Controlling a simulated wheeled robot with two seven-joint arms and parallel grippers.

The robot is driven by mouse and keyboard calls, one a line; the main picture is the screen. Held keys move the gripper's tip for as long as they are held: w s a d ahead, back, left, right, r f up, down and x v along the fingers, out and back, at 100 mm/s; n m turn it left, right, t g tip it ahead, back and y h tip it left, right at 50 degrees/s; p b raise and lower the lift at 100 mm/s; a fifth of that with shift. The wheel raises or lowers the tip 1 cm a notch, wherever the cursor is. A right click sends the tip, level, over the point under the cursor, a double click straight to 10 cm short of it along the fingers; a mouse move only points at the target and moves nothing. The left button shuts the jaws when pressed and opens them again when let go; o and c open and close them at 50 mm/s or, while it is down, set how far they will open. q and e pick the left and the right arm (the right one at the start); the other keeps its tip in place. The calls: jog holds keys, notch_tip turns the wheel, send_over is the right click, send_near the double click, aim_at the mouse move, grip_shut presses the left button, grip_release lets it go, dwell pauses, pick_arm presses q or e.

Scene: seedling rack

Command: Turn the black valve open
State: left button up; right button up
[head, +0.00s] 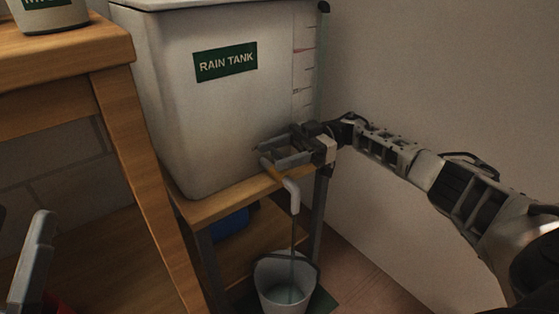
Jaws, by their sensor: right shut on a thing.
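The white rain tank (165,90) with a green "RAIN TANK" label stands on a wooden stand. A brass-coloured pipe (270,168) with a white down-turned spout (292,195) comes out low at the tank's front right. My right gripper (272,151) is at the tap just above this pipe, shut on the black valve, which its fingers mostly hide. A thin stream runs from the spout into a pale bucket (266,281) below. A grey part of my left gripper (34,255) shows at the left edge; its jaw opening cannot be made out.
The wooden stand (220,204) has a lower shelf with a blue thing (229,222) on it. A wooden bench (75,54) with a labelled pot (50,14) is at the left. A plain wall (440,70) closes the right side, behind my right arm.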

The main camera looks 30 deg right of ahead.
pick_arm(q)
jog(key=shift+s+d+r+m+g+h+b, duration=0.15)
jog(key=shift+s+r+m+h+b, duration=0.2)
jog(key=shift+m+h, duration=0.3)
jog(key=shift+s+a+r+m+g+h, duration=0.15)
jog(key=shift+r+m+h, duration=0.25)
jog(key=shift+m+h, duration=0.2)
pick_arm(e)
jog(key=shift+n+g, duration=0.8)
jog(key=shift+g, duration=0.5)
pick_arm(q)
jog(key=shift+d, duration=0.1)
pick_arm(e)
jog(key=shift+a, duration=0.1)
